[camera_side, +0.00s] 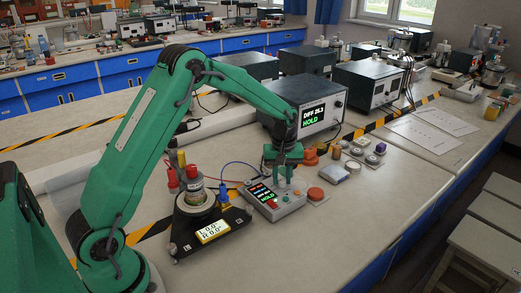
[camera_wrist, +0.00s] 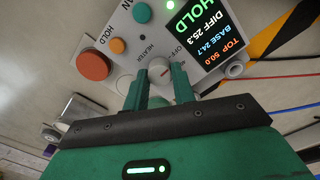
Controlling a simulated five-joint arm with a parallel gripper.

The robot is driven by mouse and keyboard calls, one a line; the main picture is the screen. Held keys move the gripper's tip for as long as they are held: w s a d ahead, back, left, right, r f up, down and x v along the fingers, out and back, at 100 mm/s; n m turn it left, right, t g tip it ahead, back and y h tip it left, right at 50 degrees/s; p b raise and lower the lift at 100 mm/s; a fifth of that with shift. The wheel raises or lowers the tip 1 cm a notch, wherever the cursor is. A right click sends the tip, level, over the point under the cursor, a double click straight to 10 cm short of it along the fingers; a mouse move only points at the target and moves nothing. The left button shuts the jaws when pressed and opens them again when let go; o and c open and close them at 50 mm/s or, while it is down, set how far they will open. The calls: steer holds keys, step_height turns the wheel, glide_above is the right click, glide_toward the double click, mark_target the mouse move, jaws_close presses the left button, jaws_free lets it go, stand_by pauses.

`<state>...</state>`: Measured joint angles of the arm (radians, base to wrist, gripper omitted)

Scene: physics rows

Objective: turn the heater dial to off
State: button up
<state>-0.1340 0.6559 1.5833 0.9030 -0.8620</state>
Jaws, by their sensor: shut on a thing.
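I cannot tell exactly where the mark points relative to "OFF". In the side view my gripper (camera_side: 283,168) reaches down onto the control box (camera_side: 290,204), and hides the dial. The box's screen (camera_wrist: 204,25) reads HOLD, DIFF 25.3, BASE 24.7, TOP 50.0.
A black stand (camera_side: 190,236) with a metal vessel is left of the box. A dark instrument (camera_side: 305,108) is behind. Small parts lie to the right; the front bench is clear.

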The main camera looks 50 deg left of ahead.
mark_target(282, 179)
steer(key=o, duration=1)
steer(key=shift+r, duration=0.1)
steer(key=shift+r, duration=3.9)
